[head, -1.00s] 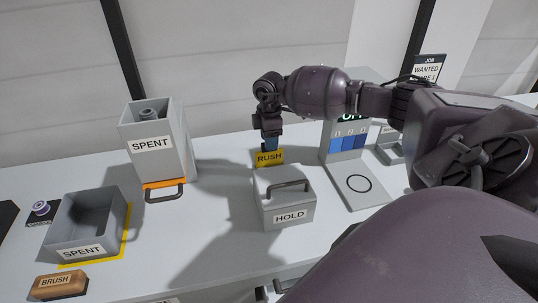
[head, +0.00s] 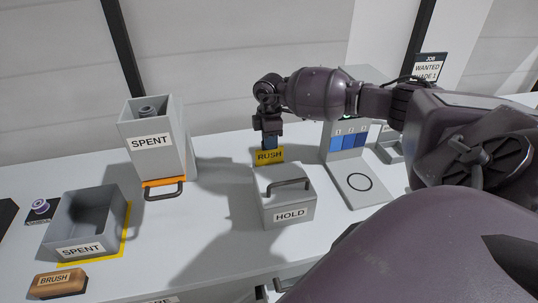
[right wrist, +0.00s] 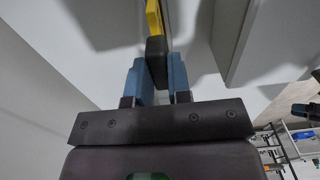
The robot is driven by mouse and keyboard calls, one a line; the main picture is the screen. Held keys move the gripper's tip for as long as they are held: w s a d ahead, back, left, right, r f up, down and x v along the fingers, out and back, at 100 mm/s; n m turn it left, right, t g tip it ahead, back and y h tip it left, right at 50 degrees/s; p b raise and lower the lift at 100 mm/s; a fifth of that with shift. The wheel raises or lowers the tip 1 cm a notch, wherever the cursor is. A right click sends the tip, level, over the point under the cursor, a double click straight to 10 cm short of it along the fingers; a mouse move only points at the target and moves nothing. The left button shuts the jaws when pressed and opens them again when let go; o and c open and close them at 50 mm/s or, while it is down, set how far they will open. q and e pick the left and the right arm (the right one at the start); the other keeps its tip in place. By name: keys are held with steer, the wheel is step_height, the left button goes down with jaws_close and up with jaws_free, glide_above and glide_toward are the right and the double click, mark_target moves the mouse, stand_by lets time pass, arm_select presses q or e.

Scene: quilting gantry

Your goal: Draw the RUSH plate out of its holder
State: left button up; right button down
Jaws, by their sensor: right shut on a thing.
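The RUSH plate (head: 269,157) is a small yellow plate with dark lettering, just behind the grey HOLD box in the head view. My right gripper (head: 270,142) reaches down from above with blue fingers. It is shut on the plate's dark grip. In the right wrist view the blue fingertips (right wrist: 157,75) pinch this dark grip (right wrist: 156,60), with the yellow plate (right wrist: 153,18) beyond it. The plate's lower edge is close to the HOLD box in the picture, and I cannot tell whether it is still in a holder. My left gripper is not in view.
The lidded HOLD box (head: 289,207) stands just in front. A tall SPENT container (head: 158,165) with an orange-based handle and an open SPENT bin (head: 88,215) stand left. A grey stand (head: 352,170) with blue swatches is at right. A brush (head: 60,283) lies front left.

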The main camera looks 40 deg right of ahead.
steer(key=shift+r, duration=0.2)
steer(key=shift+r+p, duration=0.4)
steer(key=shift+r, duration=0.1)
steer(key=shift+r+p, duration=0.55)
steer(key=shift+r, duration=0.1)
steer(key=shift+r, duration=0.35)
steer(key=shift+r+p, duration=0.35)
steer(key=shift+r, duration=0.35)
steer(key=shift+r, duration=0.2)
steer(key=shift+r, duration=0.15)
step_height(320, 180, up, 7)
stand_by(0.6)
